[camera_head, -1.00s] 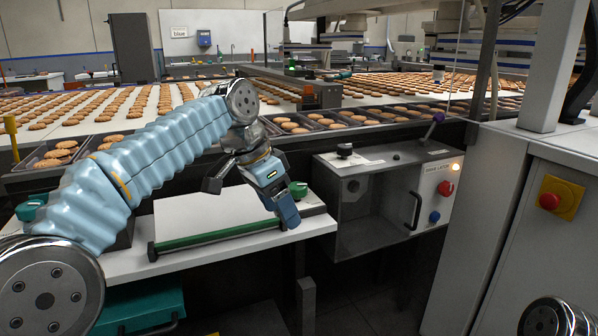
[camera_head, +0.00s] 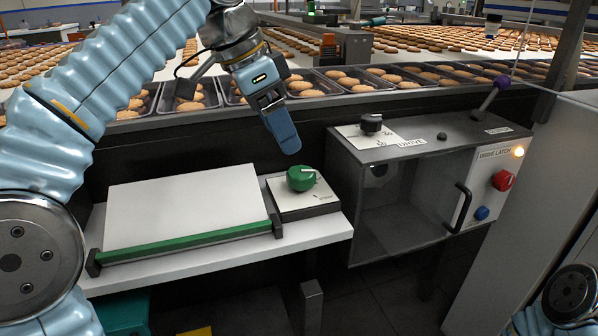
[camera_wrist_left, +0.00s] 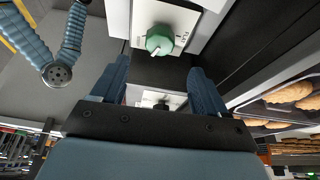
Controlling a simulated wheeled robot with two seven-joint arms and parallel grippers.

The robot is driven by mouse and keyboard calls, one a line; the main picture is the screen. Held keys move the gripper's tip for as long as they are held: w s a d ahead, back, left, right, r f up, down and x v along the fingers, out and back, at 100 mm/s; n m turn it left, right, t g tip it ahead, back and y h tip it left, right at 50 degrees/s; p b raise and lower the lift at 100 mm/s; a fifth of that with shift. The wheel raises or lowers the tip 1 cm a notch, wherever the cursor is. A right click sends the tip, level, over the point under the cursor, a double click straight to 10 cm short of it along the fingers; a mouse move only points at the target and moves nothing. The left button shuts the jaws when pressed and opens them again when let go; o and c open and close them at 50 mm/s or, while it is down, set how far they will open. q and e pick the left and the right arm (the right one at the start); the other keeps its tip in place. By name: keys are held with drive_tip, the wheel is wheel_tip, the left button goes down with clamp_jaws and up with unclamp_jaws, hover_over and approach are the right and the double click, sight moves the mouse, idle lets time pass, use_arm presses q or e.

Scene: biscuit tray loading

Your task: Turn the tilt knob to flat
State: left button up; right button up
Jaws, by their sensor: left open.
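The green tilt knob (camera_head: 301,178) sits on a small plate (camera_head: 310,204) with faint markings, right of the white tilting board (camera_head: 185,210). A white pointer line shows on the knob; in the head view I cannot read which mark it meets. My left gripper (camera_head: 288,148) is just above and behind the knob in the head view, fingers pointing down, apart from it. In the left wrist view the knob (camera_wrist_left: 160,40) shows beyond the two spread fingers of the gripper (camera_wrist_left: 159,66), with nothing between them. My right gripper is out of view.
Biscuit trays (camera_head: 330,88) line the conveyor behind. Free room lies between knob and box.

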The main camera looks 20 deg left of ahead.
sight(301, 172)
use_arm(q)
drive_tip(key=b+x, duration=0.2)
drive_tip(key=x, duration=0.6)
drive_tip(key=shift+f, duration=0.1)
drive_tip(key=c, duration=1)
drive_tip(key=shift+c, duration=0.2)
